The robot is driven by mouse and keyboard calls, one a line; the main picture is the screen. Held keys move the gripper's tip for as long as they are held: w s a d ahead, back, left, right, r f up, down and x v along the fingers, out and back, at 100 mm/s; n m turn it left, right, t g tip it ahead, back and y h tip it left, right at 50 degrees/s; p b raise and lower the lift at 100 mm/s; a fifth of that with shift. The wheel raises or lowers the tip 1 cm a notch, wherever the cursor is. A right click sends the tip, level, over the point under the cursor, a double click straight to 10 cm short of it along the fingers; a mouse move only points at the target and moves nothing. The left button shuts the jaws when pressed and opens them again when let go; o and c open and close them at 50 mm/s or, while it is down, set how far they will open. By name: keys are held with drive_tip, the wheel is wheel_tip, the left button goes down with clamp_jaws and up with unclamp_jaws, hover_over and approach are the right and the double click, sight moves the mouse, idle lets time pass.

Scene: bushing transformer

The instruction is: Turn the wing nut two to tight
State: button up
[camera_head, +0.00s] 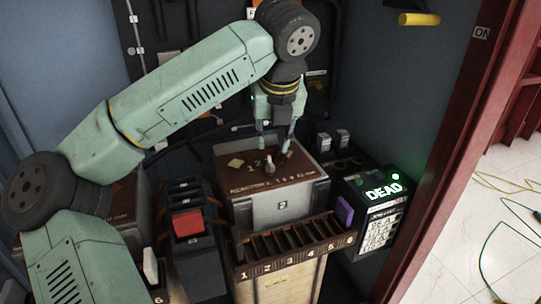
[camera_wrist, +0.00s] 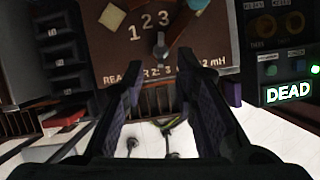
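The brown-topped box (camera_head: 240,180) in the middle carries a plate marked 1 2 3 and a "REACTOR 2" label; its front face bears a 2. A small grey upright fitting, seemingly the wing nut (camera_head: 270,169), stands on this top near the digits. My gripper (camera_head: 274,148) points down above the box top, just behind the fitting in the picture. In the wrist view my gripper (camera_wrist: 156,78) has its fingers wide apart with nothing between them.
A numbered slotted rack (camera_head: 262,268) stands in front of the box, with a purple block (camera_head: 344,212) at its right end. A panel (camera_head: 376,215) with a lit DEAD sign is at right. A red-topped unit (camera_head: 188,224) is at left. Dark wall pipes are behind.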

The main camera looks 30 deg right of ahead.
sight(270, 160)
drive_tip(key=x, duration=0.7)
drive_tip(key=shift+f+p, duration=0.15)
drive_tip(key=shift+p, duration=0.25)
drive_tip(key=shift+c, duration=0.4)
clamp_jaws()
